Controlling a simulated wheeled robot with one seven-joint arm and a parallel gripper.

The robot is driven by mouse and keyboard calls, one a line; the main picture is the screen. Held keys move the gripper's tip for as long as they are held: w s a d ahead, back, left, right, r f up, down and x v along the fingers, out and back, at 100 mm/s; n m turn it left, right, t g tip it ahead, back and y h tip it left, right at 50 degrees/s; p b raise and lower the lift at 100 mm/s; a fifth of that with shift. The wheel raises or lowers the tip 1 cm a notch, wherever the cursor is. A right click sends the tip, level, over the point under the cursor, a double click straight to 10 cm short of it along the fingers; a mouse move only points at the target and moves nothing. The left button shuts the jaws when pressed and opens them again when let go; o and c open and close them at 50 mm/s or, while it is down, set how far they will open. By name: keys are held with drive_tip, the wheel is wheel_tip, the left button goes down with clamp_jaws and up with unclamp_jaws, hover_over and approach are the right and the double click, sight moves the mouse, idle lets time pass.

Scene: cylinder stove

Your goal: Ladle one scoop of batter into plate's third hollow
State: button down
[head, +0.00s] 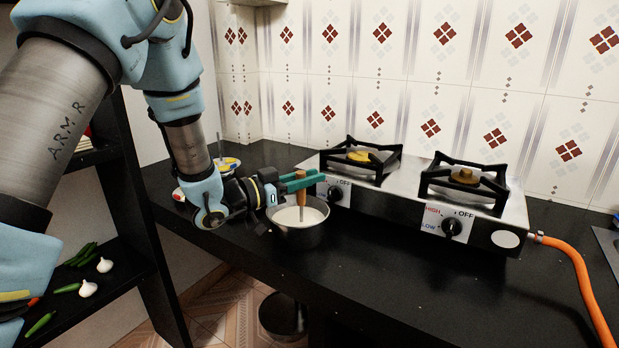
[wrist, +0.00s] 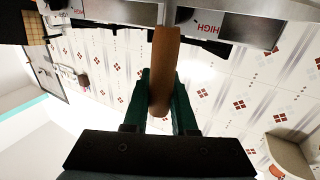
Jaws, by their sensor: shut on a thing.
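My gripper (head: 301,181) is shut on the wooden handle of the ladle (head: 301,198). The handle stands roughly upright, and its lower metal part goes down into the white batter (head: 288,217) in a steel pot (head: 299,238). The ladle's bowl is hidden in the batter. In the wrist view the wooden handle (wrist: 165,58) lies between the green fingers of my gripper (wrist: 160,100). No plate with hollows can be made out in either view.
A two-burner stove (head: 398,195) stands just right of the pot, with a bare burner grate on each side. An orange hose (head: 575,262) leaves its right end. A partly hidden plate with yellow items (head: 231,162) sits behind my arm. The black counter (head: 390,270) is clear in front.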

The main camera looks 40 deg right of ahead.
idle(0.3)
wheel_tip(320, 180, up, 9)
drive_tip(key=p, duration=0.5)
idle(0.5)
drive_tip(key=shift+f, duration=0.15)
idle(0.3)
